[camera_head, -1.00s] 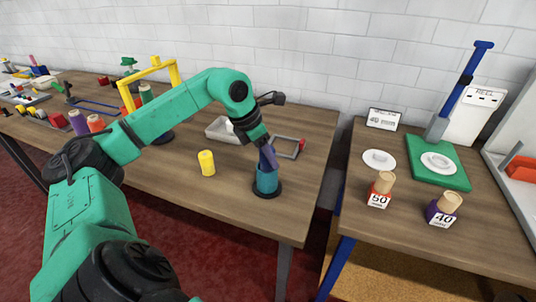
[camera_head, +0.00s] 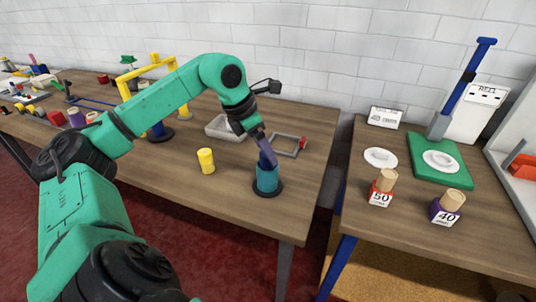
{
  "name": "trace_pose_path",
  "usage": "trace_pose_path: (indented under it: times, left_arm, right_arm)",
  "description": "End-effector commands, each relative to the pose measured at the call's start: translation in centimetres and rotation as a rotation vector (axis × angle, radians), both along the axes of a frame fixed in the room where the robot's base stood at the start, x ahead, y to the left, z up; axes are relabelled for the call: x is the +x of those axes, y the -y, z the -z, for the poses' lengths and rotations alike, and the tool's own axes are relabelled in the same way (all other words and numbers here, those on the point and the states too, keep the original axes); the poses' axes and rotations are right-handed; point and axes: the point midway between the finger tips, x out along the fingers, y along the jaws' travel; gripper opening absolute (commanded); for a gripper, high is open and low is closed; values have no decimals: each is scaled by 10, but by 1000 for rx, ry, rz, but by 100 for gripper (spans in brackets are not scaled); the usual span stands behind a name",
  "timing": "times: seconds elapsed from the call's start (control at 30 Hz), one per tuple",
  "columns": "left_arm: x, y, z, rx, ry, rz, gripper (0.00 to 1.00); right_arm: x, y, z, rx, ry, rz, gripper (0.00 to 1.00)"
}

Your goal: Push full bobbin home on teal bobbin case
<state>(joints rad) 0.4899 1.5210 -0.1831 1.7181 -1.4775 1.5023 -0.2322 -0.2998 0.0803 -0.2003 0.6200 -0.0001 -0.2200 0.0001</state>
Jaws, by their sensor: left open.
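The teal bobbin case (camera_head: 267,181) stands upright on a round dark base near the front right of the left wooden table. A purple-blue piece (camera_head: 267,157) reaches down into its top at a tilt, in line with my left gripper. I cannot tell how much of this piece is the bobbin and how much is gripper finger. My left gripper (camera_head: 260,139) is open just above the case, pointing down and slightly right. How deep the bobbin sits is hidden. My right gripper is not in view.
A yellow spool (camera_head: 206,161) stands left of the case. A pale tray (camera_head: 224,128) and a grey frame with a red part (camera_head: 288,145) lie behind. A yellow arch (camera_head: 150,72) stands farther left. A gap separates the right table (camera_head: 405,232).

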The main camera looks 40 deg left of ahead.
Motion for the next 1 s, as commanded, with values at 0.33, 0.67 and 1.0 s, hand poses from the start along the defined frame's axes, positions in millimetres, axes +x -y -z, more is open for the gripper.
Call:
trace_pose_path:
  times: [0.33, 0.67, 1.0]
  left_arm:
    - [-34, -15, -95, 2, 7, -3, 84]
    - [-41, -18, -109, 0, 8, -1, 84]
    - [-40, -17, -108, 0, 8, -1, 84]
  right_arm:
    - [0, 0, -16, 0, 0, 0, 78]
    - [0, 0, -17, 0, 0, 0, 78]
    - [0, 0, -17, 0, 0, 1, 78]
